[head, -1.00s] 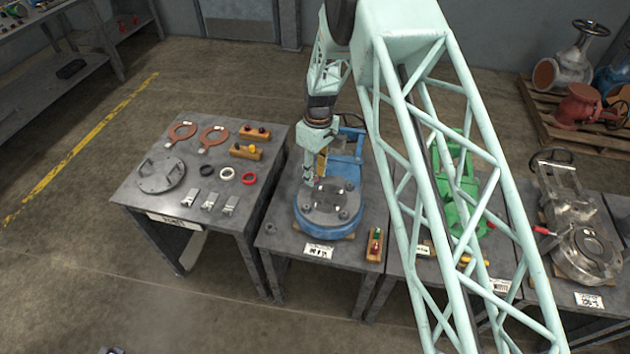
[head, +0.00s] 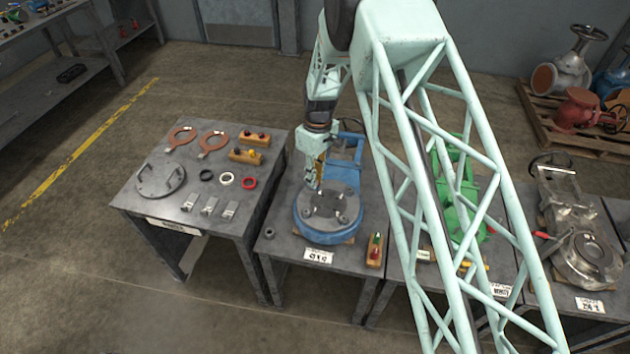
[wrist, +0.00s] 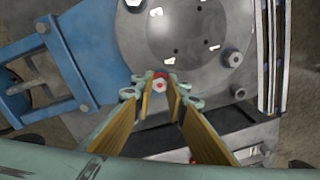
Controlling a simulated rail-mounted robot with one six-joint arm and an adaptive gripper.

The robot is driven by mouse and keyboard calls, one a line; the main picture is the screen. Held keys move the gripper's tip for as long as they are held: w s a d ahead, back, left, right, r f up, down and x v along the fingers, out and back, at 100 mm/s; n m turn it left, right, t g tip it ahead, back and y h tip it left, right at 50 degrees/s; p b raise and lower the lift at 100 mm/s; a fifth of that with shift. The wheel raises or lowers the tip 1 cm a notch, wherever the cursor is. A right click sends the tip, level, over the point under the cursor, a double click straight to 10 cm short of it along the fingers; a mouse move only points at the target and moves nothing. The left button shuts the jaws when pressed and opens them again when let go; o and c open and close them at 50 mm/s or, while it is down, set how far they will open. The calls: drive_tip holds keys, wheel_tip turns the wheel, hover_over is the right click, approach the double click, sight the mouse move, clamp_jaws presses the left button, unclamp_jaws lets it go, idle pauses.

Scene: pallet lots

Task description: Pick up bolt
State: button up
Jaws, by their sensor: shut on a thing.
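My gripper (head: 316,187) is over the back left edge of the round grey cover on the blue valve body (head: 313,232). In the wrist view the fingertips (wrist: 160,84) are closed in on a small bolt (wrist: 159,87), with a bit of red around it. The bolt is mostly hidden by the fingers, and I cannot tell whether it is still seated or lifted. Another bolt (wrist: 233,58) stands on the cover (wrist: 186,30) to the right.
The left table holds copper rings (head: 213,138), a grey disc (head: 161,178), coloured rings and metal blocks. A wooden block with coloured knobs (head: 375,250) stands right of the valve. A green valve (head: 468,190) stands beyond my arm frame.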

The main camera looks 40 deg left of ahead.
drive_tip(key=shift+r, duration=1.75)
drive_tip(key=s+d, duration=0.3)
drive_tip(key=d, duration=0.1)
drive_tip(key=s+d+r, duration=0.1)
drive_tip(key=s+d, duration=0.2)
drive_tip(key=d, duration=0.1)
drive_tip(key=s+d+p, duration=0.1)
drive_tip(key=s+d, duration=0.3)
drive_tip(key=shift+d+r, duration=0.2)
drive_tip(key=shift+d, duration=0.1)
drive_tip(key=shift+w+a+r+p, duration=0.15)
drive_tip(key=shift+r+p, duration=0.35)
drive_tip(key=shift+r, duration=1)
drive_tip(key=shift+w+a+r+p, duration=0.15)
drive_tip(key=shift+r+p, duration=0.3)
drive_tip(key=shift+r, duration=1)
